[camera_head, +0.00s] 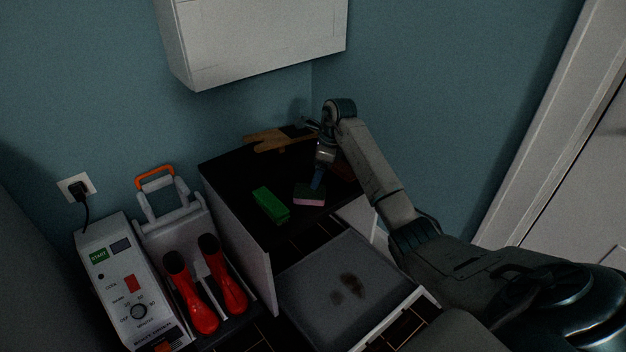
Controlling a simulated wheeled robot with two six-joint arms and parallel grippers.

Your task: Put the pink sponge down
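Whether the fingers are closed on the sponge cannot be told. My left gripper is not in view.
A green block (270,205) lies left of the sponge. A wooden brush-like object (272,141) lies at the back. A grey stained tray (345,290) is in front. Red boots (208,285) stand on a rack beside a white control box (125,285). A white cabinet (260,40) hangs above.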

